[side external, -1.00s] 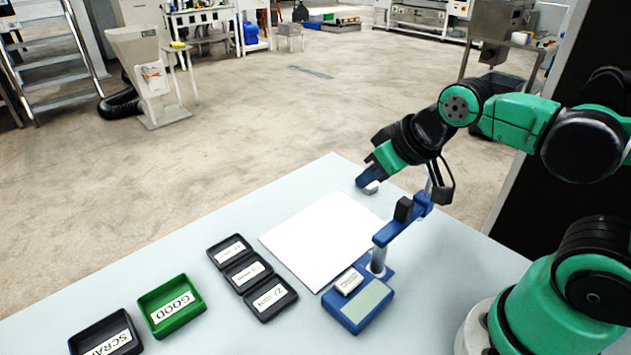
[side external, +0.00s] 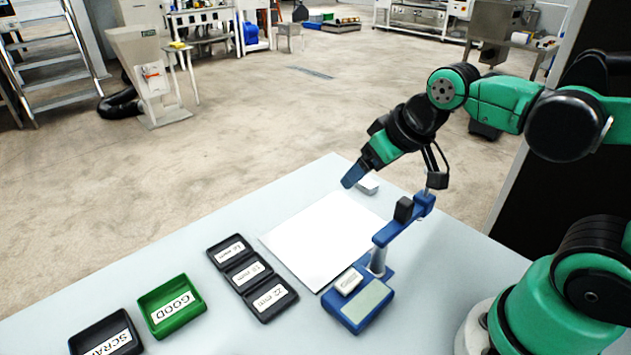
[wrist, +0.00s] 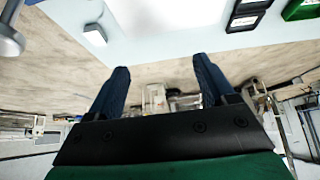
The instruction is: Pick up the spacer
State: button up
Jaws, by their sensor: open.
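A small pale grey block, which looks like the spacer (side external: 368,184), lies on the table near its far corner, beside the white sheet. In the wrist view the spacer (wrist: 95,34) sits above and left of my fingers, outside the gap between them. My gripper (side external: 352,182) points down just left of the spacer in the side view. My two blue fingers (wrist: 160,82) are apart with nothing between them. I cannot tell from the side view how high the fingertips are above the table.
A blue gauge stand (side external: 362,308) with a small white piece (side external: 348,281) stands in front. Three black labelled trays (side external: 247,272), a green GOOD bin (side external: 172,306) and a black SCRAP bin (side external: 105,338) lie to the left. The white sheet (side external: 320,240) is bare.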

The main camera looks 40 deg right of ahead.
jog(key=w+d+f+g, duration=0.1)
jog(key=w+d+g, duration=0.2)
jog(key=w+d, duration=0.3)
jog(key=g, duration=0.3)
send_over(367, 182)
jog(key=shift+m, duration=0.4)
jog(key=f, duration=0.6)
jog(key=shift+a+f, duration=0.25)
jog(key=shift+f, duration=0.1)
jog(key=shift+d+f+g, duration=0.3)
jog(key=shift+f, duration=2.9)
grip_shut()
